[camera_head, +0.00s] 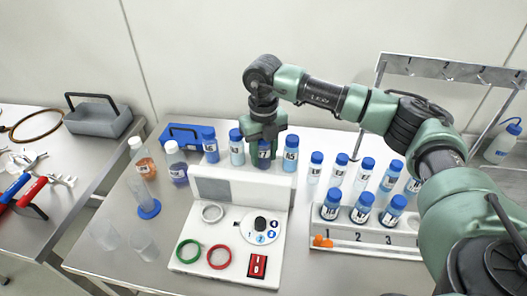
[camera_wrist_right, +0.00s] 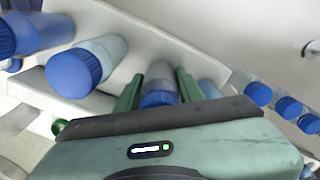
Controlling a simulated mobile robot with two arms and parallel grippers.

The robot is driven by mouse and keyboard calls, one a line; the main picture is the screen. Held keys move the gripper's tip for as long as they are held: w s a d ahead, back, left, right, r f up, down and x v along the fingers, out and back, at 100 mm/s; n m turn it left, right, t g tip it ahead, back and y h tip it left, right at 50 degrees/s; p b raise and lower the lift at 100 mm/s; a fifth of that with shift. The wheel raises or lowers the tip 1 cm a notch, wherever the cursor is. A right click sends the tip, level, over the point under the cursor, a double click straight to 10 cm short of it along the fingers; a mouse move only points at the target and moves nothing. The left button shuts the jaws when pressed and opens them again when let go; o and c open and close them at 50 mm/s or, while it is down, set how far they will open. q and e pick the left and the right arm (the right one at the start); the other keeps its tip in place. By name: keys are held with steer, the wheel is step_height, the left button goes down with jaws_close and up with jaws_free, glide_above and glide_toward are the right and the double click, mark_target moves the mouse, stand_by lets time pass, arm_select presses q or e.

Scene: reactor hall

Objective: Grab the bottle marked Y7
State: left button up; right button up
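The bottle with a blue cap under my right gripper (camera_head: 264,134) shows a partly shaded label ending in 7 (camera_head: 264,155). It stands third from the left in a row at the back of the white panel unit. In the right wrist view the bottle (camera_wrist_right: 158,88) stands between the two green fingers, which reach down either side of it. Small gaps seem to show beside it, so the gripper looks open around it. Neighbouring blue-capped bottles stand close on the left (camera_head: 237,150) and on the right, marked 15 (camera_head: 291,155). My left gripper is out of view.
The panel unit (camera_head: 185,258) has coloured rings and a dial in front. A numbered rack (camera_head: 400,238) with blue-capped bottles and several vials (camera_head: 316,168) stand to the right. A blue toolbox (camera_head: 184,131) and orange bottle (camera_head: 143,160) stand left. Clear cylinders stand front left.

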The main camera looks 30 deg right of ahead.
jaws_close()
steer(key=shift+r, duration=0.1)
